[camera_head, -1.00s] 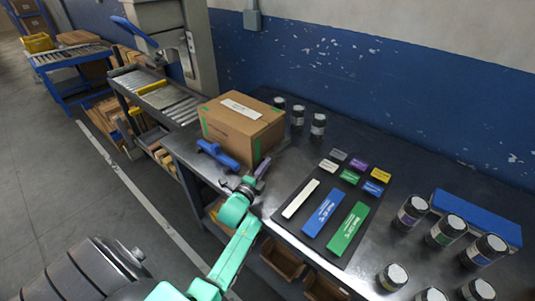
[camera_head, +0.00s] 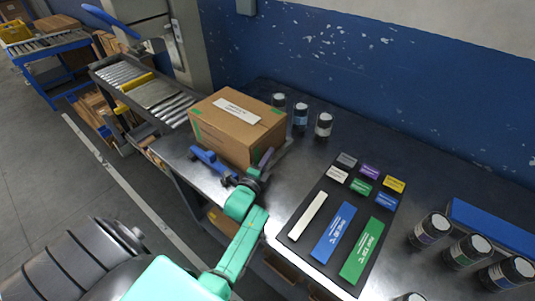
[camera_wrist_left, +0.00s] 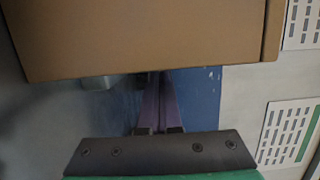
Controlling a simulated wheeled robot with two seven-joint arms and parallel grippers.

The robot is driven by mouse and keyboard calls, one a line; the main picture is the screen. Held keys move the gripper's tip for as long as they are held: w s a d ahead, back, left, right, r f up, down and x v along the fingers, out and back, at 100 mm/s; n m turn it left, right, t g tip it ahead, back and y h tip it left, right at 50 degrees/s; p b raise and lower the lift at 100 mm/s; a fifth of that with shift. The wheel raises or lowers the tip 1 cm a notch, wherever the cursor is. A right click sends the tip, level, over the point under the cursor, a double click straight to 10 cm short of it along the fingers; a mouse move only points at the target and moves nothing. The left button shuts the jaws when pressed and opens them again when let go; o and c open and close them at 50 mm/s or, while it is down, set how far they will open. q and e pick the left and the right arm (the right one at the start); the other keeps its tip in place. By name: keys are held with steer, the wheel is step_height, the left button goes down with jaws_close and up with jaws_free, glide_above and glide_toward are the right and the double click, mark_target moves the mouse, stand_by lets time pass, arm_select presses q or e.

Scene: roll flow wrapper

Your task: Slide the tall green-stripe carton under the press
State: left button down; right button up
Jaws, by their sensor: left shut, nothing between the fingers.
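The brown carton (camera_head: 222,136) stands upright on the near-left part of the dark table, with green tape at its corners and a white label on top. It fills the top of the left wrist view (camera_wrist_left: 140,35). My left gripper (camera_head: 265,158) is shut and empty at the carton's near right side. Its purple fingers (camera_wrist_left: 158,105) point toward the carton's lower edge in the wrist view; I cannot tell whether they touch it. The grey press (camera_head: 187,45) stands beyond the carton at upper left. My right gripper is not in view.
A roller conveyor (camera_head: 168,107) runs at the left toward the press. Several jars (camera_head: 300,114) stand behind the carton. A dark mat (camera_head: 322,190) with coloured cards lies to the right.

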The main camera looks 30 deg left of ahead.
mark_target(238, 128)
arm_select(q)
steer(key=shift+a, duration=0.15)
steer(key=a+b, duration=0.1)
steer(key=a, duration=0.2)
steer(key=w+a+b, duration=0.1)
steer(key=a, duration=0.3)
steer(key=a+b, duration=0.1)
steer(key=a, duration=0.3)
steer(key=shift+w+f+b, duration=0.2)
steer(key=shift+w+b, duration=0.05)
steer(key=shift+b, duration=0.1)
steer(key=shift+a+r, duration=0.1)
steer(key=shift+a, duration=0.4)
steer(key=shift+d, duration=0.1)
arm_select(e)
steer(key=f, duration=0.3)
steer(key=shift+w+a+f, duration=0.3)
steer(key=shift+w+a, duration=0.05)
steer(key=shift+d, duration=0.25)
